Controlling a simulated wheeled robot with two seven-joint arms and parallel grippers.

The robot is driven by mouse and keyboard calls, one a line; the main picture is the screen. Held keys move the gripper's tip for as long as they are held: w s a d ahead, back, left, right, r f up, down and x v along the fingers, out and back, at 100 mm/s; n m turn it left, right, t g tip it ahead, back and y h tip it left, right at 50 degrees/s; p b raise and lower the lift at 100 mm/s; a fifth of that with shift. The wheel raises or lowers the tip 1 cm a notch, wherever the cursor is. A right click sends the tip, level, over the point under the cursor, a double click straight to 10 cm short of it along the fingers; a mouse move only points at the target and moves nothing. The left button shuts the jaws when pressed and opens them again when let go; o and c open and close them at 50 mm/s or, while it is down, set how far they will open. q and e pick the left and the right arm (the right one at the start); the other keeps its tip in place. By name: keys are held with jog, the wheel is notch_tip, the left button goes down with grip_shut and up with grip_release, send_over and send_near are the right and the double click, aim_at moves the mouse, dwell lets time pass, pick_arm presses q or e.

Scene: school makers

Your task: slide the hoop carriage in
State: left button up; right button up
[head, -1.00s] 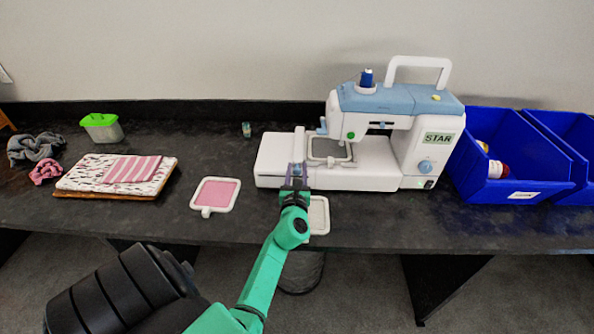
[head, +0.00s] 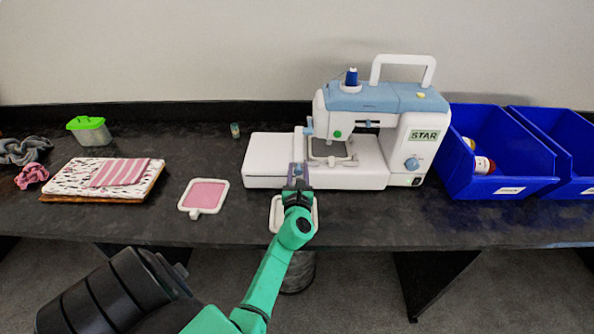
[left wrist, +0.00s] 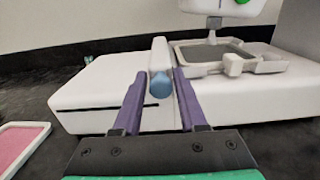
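The white sewing machine (head: 372,105) stands on the dark table, its flat bed reaching left. The hoop carriage (head: 299,148) is a narrow white bar across that bed; its rounded blue end faces me in the left wrist view (left wrist: 160,86). My right gripper is out of view.
A pale spare hoop (head: 279,226) lies near the front edge, partly behind my left arm. A pink-filled hoop (head: 205,194) lies left of the machine. Blue bins (head: 497,152) stand close at right.

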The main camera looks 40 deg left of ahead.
pick_arm(q)
jog(key=shift+o, duration=1.1)
jog(key=shift+s+a, duration=0.1)
jog(key=shift+d, duration=0.2)
jog(key=p+v, duration=0.2)
jog(key=v, duration=1.2)
jog(key=shift+s+d, duration=0.15)
